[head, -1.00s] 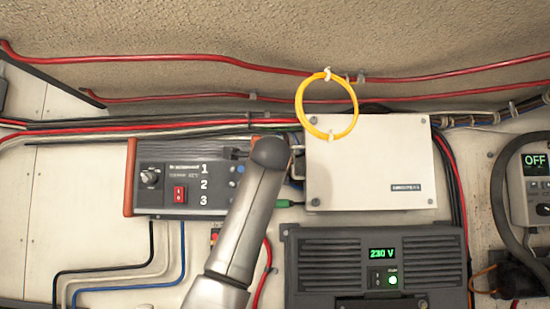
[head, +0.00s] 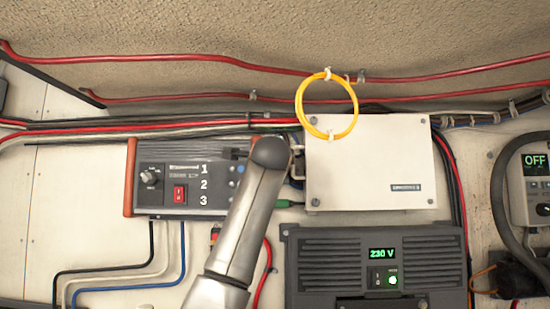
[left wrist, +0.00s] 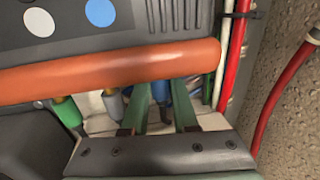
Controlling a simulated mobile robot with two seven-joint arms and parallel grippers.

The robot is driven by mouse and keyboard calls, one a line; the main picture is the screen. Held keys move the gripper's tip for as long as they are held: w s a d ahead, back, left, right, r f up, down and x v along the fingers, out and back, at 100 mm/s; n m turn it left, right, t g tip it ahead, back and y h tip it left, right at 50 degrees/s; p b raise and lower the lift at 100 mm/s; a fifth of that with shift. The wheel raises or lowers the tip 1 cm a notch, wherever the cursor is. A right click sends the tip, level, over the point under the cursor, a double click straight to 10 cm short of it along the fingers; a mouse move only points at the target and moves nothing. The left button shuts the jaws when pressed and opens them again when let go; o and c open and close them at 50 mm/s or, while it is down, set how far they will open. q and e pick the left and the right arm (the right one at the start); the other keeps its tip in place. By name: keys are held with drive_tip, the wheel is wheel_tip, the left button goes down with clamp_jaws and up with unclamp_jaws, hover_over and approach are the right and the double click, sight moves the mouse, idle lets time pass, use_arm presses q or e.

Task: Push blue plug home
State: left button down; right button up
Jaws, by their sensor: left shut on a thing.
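The grey device with orange end bars (head: 184,178) is on the wall in the head view, its ports marked 1, 2 and 3. In the left wrist view its orange bar (left wrist: 110,74) crosses in front of my left gripper (left wrist: 160,96). The two green fingers are shut on the blue plug (left wrist: 162,90), of which a small blue part shows between them. The plug's tip and its socket are hidden, so I cannot tell how deep it sits. In the head view my forearm hides this gripper. My right gripper is not in view.
A green plug (left wrist: 67,111) and a grey plug (left wrist: 112,104) are close beside my fingers. Cables (left wrist: 232,60) run at the right of that view. A white box (head: 370,165) with a yellow cable loop (head: 301,100) is right of my arm; a dark inverter (head: 340,265) is below.

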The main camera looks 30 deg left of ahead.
use_arm(q)
drive_tip(key=shift+s+a, duration=0.2)
drive_tip(key=shift+a, duration=0.1)
drive_tip(key=c, duration=0.7)
unclamp_jaws()
drive_tip(key=shift+a, duration=0.1)
drive_tip(key=shift+s, duration=0.1)
